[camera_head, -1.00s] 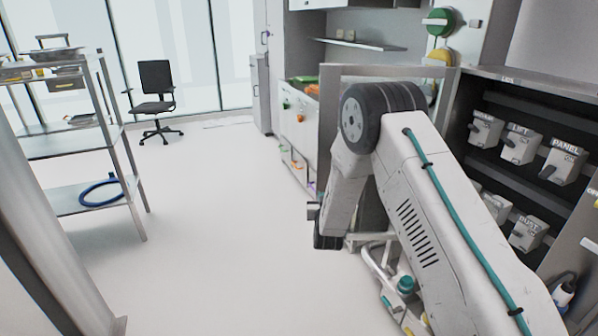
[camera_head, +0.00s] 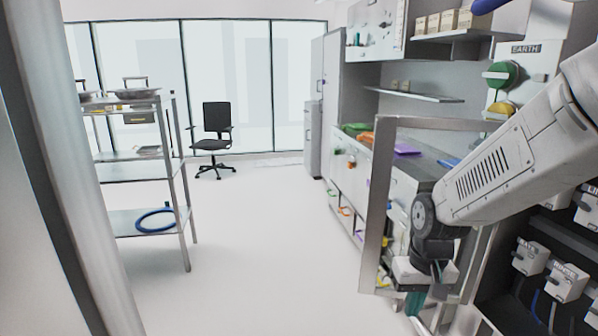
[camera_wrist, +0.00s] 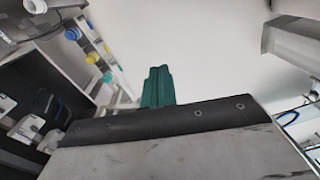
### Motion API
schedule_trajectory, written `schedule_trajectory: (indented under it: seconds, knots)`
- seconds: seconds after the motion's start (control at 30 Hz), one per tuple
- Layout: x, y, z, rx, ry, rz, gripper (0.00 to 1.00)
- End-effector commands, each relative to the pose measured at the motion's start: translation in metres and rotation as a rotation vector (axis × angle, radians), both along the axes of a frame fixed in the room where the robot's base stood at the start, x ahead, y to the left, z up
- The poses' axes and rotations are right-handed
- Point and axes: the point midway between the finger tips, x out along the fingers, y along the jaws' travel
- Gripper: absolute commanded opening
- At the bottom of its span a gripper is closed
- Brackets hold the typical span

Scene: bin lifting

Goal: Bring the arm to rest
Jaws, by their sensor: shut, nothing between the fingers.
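My arm enters from the right in the head view, and its forearm slopes down to the left to a dark wrist joint. My gripper (camera_head: 413,303) hangs below the wrist, low in the picture, with teal fingers. In the wrist view the teal fingers of my gripper (camera_wrist: 157,87) are together, with nothing between them, over pale floor. Part of the gripper is hidden behind the wrist housing in the head view.
A metal frame (camera_head: 377,205) stands upright just beside my wrist. A switch panel with labelled boxes (camera_head: 566,281) is at the right. A metal shelf rack (camera_head: 187,215) stands at left, an office chair (camera_head: 216,125) farther back. The middle floor is clear.

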Motion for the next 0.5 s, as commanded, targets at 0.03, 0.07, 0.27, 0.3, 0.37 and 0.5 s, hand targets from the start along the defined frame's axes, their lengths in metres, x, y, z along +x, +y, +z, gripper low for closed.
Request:
schedule_trajectory:
  seconds: [0.03,0.07,0.27,0.3,0.37,0.5]
  knots:
    - [-0.022,-0.004,0.019,-0.004,0.021,0.003,0.0]
    - [-0.035,-0.006,0.028,-0.009,0.04,0.005,0.0]
    - [-0.117,-0.02,0.079,-0.033,0.114,0.011,0.0]
    - [-0.132,-0.023,0.086,-0.037,0.12,0.01,0.0]
    - [-0.153,-0.026,0.098,-0.044,0.117,0.007,0.0]
    - [-0.186,-0.032,0.117,-0.056,0.061,0.0,0.0]
